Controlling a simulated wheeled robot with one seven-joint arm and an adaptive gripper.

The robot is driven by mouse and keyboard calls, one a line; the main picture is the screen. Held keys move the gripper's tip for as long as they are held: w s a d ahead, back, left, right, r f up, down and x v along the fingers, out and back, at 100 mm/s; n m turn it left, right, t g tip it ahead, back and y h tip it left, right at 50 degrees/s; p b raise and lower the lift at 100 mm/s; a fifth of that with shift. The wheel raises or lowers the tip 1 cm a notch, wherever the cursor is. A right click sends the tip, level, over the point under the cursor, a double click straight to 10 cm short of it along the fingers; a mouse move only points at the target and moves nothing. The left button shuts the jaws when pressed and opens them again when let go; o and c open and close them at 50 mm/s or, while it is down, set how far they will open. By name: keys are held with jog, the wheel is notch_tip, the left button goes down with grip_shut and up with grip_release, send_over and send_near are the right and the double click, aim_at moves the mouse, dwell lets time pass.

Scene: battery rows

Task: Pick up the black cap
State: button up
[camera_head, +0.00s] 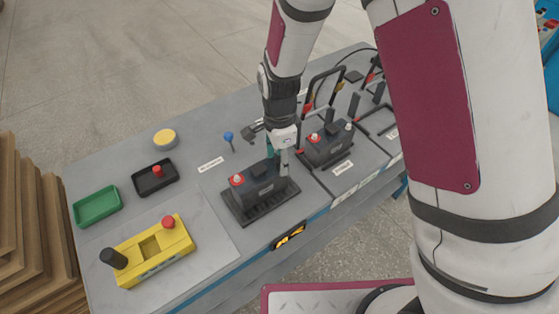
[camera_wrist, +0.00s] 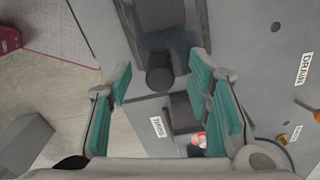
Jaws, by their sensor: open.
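The black cap (camera_wrist: 159,78) is a dark round knob at the near end of a dark battery (camera_wrist: 160,14) in the wrist view. It shows between the two teal fingers of my gripper (camera_wrist: 160,72), which is open and empty; I cannot tell the exact height gap. In the head view my gripper (camera_head: 278,165) points down over the right end of that battery (camera_head: 260,188). A red cap with a white base (camera_head: 237,180) sits at the battery's left end.
A second battery (camera_head: 328,146) stands close on the right, with tall black frames behind it. At left are a yellow holder (camera_head: 152,262) with a black knob (camera_head: 113,258), a green tray (camera_head: 97,206) and a black tray (camera_head: 155,187). Bare grey table (camera_head: 205,215) lies between.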

jog(key=shift+f, duration=0.15)
jog(key=c, duration=0.9)
jog(key=shift+o, duration=0.2)
jog(key=shift+r, duration=0.95)
jog(key=shift+s+d+r, duration=0.1)
jog(key=shift+s+r, duration=0.1)
jog(key=shift+r, duration=0.25)
jog(key=shift+s+d+r, duration=0.1)
jog(key=shift+s+r, duration=0.1)
jog(key=shift+r, duration=0.25)
jog(key=s+d, duration=0.3)
jog(key=s, duration=0.4)
jog(key=s+d+r, duration=0.1)
jog(key=s+d, duration=0.2)
jog(key=s, duration=0.4)
jog(key=shift+r, duration=0.2)
jog(key=shift+o, duration=0.4)
